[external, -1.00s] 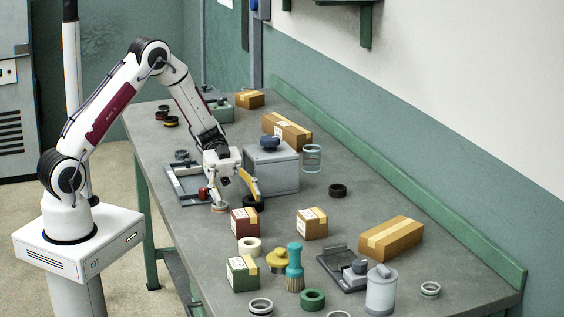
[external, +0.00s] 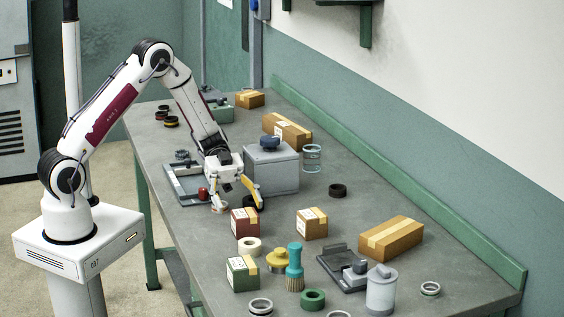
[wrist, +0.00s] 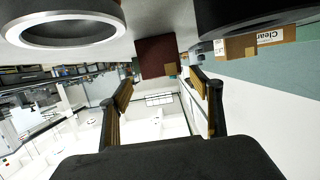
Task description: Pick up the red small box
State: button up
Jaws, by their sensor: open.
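The red small box (external: 245,223) stands on the grey workbench, with a tan tape strip and a white label. In the wrist view the red box (wrist: 157,56) shows dark red, beyond and between my fingers. My gripper (external: 238,204) is open and empty, low over the bench just behind the box in the external view. Its two fingers are spread apart, and they also show in the wrist view (wrist: 165,88). I see no contact between the fingers and the box.
A grey machine block (external: 272,168) stands close behind my gripper. A cream tape roll (external: 249,245), a green box (external: 242,273) and a cardboard box (external: 312,223) stand near the red box. A pale ring (wrist: 62,22) looms close in the wrist view.

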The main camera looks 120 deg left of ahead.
aim_at(242, 210)
jog(key=shift+x, duration=2.6)
jog(key=shift+a+f, duration=0.1)
jog(key=shift+c, duration=0.3)
jog(key=shift+w, duration=0.1)
jog(key=c, duration=1.4)
